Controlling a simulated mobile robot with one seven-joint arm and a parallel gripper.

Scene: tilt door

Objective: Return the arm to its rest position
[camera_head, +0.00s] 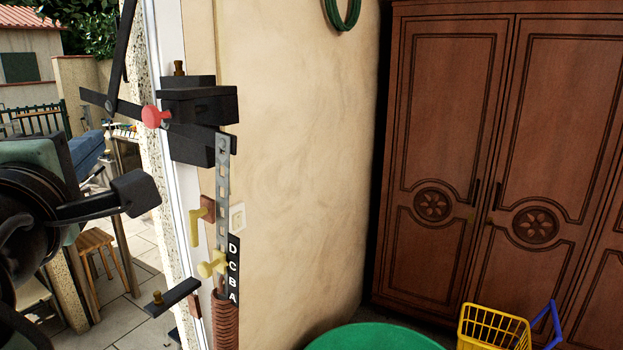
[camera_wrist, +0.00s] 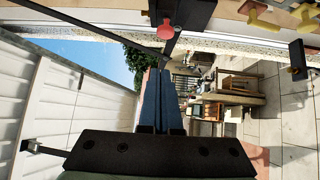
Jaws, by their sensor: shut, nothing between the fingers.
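My gripper (camera_wrist: 160,72) shows in the wrist view, its two blue-grey fingers together and nothing between them. The red knob (camera_head: 155,117) sits on the black latch mechanism (camera_head: 200,108) at the door frame. The same red knob (camera_wrist: 166,29) shows in the wrist view beyond the fingertips, and I see no contact. A white panelled surface (camera_wrist: 50,100), apparently the tilt door, fills the wrist view's left side.
The door frame carries a yellow handle (camera_head: 195,228), a second yellow knob (camera_head: 212,264) and a black bracket (camera_head: 172,297). A brown wardrobe (camera_head: 440,150), yellow basket (camera_head: 492,328) and green round object (camera_head: 375,338) stand to the right. Outside is a paved yard with a wooden stool (camera_head: 95,240).

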